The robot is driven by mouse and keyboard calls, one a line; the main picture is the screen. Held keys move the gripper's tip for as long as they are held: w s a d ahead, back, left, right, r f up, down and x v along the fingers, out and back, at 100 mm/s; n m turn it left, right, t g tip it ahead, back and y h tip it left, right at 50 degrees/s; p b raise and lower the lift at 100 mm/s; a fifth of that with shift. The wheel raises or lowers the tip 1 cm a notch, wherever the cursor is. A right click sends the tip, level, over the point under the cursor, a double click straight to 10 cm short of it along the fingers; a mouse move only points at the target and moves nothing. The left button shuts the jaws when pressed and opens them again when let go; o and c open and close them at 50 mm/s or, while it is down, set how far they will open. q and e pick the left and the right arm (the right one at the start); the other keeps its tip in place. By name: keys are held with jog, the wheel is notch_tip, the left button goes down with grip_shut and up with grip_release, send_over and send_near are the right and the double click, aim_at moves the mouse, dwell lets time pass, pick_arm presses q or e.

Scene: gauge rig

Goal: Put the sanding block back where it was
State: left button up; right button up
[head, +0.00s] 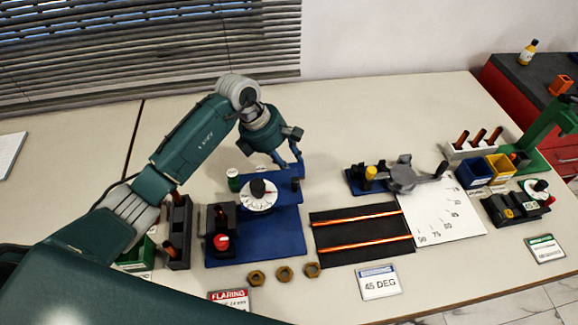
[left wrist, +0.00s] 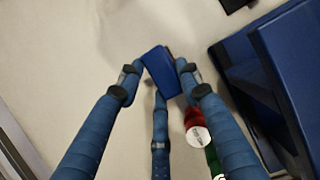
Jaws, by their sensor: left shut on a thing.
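My left gripper (head: 287,162) is above the back of the blue fixture plate (head: 285,235), its fingers pointing down. In the left wrist view, the left gripper (left wrist: 165,75) is shut on a small blue block (left wrist: 162,72), which looks like the sanding block. The block sits tilted between the fingertips, with pale tabletop behind it. In the head view I cannot make out the block apart from the blue fingers. My right gripper is in neither view.
A white dial (head: 258,200) stands on the blue plate, with a red-knobbed black fixture (head: 222,240) at its left. Several brass nuts (head: 285,273) lie in front. A black mat (head: 340,232) with copper rods and a white angle sheet (head: 440,217) lie to the right.

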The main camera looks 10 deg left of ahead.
pick_arm(q)
notch_tip(320, 180, down, 2)
jog(key=shift+f, duration=0.1)
jog(key=o, duration=0.9)
jog(key=shift+f, duration=0.15)
jog(key=shift+c, duration=0.2)
jog(key=o, duration=0.4)
jog(key=shift+o, duration=0.2)
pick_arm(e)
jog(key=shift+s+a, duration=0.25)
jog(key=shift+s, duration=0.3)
pick_arm(q)
jog(key=shift+r, duration=0.2)
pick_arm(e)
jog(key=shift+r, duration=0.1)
